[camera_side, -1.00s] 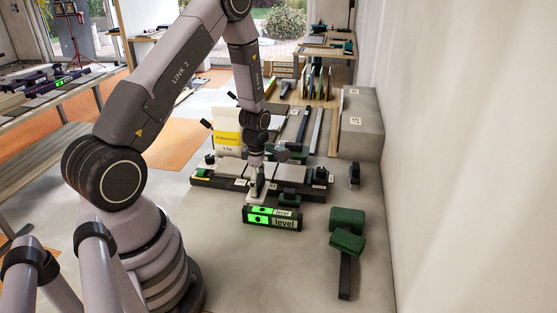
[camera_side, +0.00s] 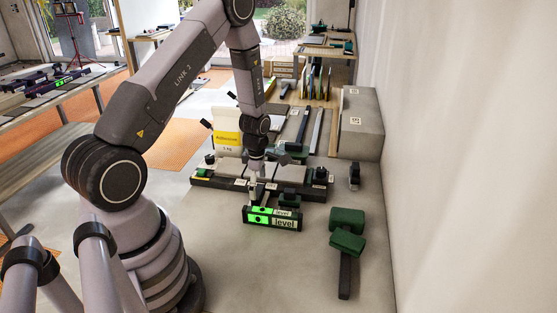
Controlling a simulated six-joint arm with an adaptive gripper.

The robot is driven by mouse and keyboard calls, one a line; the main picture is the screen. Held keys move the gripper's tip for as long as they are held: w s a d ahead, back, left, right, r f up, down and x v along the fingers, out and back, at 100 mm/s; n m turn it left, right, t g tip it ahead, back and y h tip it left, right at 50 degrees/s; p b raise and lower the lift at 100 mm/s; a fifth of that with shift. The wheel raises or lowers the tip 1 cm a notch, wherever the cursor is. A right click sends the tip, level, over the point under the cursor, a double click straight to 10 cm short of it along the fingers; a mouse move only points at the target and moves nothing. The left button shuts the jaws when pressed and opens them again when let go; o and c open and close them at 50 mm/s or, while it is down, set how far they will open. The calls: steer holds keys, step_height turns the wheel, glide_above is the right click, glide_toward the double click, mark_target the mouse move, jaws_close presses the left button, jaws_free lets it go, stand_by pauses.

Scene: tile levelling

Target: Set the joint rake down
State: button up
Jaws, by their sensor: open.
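My gripper (camera_side: 257,186) is open at the front edge of the dark board with grey tiles (camera_side: 200,181), just behind the green-lit level (camera_side: 272,219). A small pale and dark piece shows at its fingertips. I cannot tell whether this is the joint rake or part of the gripper, and the arm and level hide much of that spot. Grey tiles (camera_side: 291,173) lie in a row on the board, with small dark green tools at its ends.
A small dark tool (camera_side: 354,177) stands beside the board. A white and yellow adhesive bag (camera_side: 227,138) and a grey block (camera_side: 361,125) are behind.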

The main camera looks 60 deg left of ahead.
step_height(320, 180, up, 12)
step_height(320, 180, up, 13)
steer(key=m+t, duration=0.2)
steer(key=m, duration=0.7)
glide_above(258, 191)
steer(key=s+d, duration=0.3)
steer(key=d, duration=0.3)
steer(key=s+d+r+m+t, duration=0.1)
steer(key=s+d+r+m, duration=0.3)
steer(key=s+m, duration=0.3)
steer(key=s+d+r+m+t, duration=0.2)
steer(key=s+d+r+m, duration=0.2)
steer(key=s+r+m, duration=0.3)
steer(key=s+m, duration=0.1)
steer(key=m, duration=0.3)
steer(key=shift+s+d+t, duration=0.2)
steer(key=shift+d+t, duration=0.05)
steer(key=shift+t, duration=0.05)
